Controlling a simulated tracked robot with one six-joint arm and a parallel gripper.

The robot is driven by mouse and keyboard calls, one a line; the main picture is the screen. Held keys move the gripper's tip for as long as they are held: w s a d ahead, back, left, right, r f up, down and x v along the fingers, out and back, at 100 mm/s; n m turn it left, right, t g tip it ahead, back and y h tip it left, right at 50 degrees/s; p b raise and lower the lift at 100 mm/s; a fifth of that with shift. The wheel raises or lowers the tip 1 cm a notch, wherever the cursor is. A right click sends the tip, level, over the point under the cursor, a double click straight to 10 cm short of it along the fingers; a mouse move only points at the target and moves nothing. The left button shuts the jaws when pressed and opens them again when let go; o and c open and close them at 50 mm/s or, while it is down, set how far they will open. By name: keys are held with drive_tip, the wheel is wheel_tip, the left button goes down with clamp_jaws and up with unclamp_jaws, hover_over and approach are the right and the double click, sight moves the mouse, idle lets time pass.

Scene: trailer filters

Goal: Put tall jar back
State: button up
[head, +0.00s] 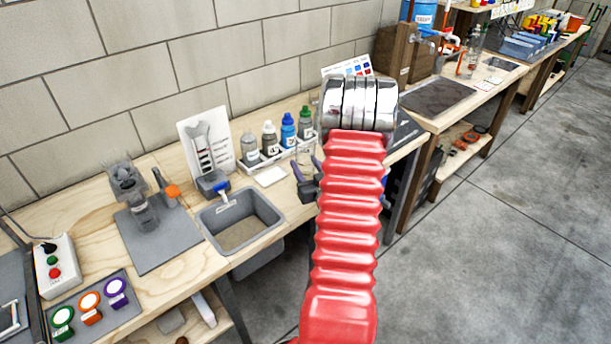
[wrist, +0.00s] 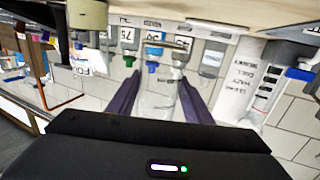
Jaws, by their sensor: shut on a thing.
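A clear, see-through jar (wrist: 160,100) stands between the two purple fingers of my gripper (wrist: 160,105) in the wrist view, which looks upside down. My gripper is shut on it. In the head view the fingers (head: 304,172) are beside the front edge of the bench, right of the grey basin, and the jar (head: 305,155) shows faintly at them. My red arm sleeve hides part of this area. The jar's base and any gap beneath it cannot be made out.
A white rack (head: 253,165) with several capped bottles is behind the gripper, with a white square pad (head: 271,176) in front. A grey mat (head: 158,245) holds a clamp-like device.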

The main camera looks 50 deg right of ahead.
sight(307, 177)
drive_tip(key=shift+f, duration=2.05)
drive_tip(key=shift+f, duration=0.1)
drive_tip(key=o, duration=1.5)
drive_tip(key=shift+c, duration=0.2)
drive_tip(key=shift+s+a, duration=0.25)
drive_tip(key=shift+s, duration=0.2)
drive_tip(key=v, duration=1.1)
drive_tip(key=shift+r, duration=0.2)
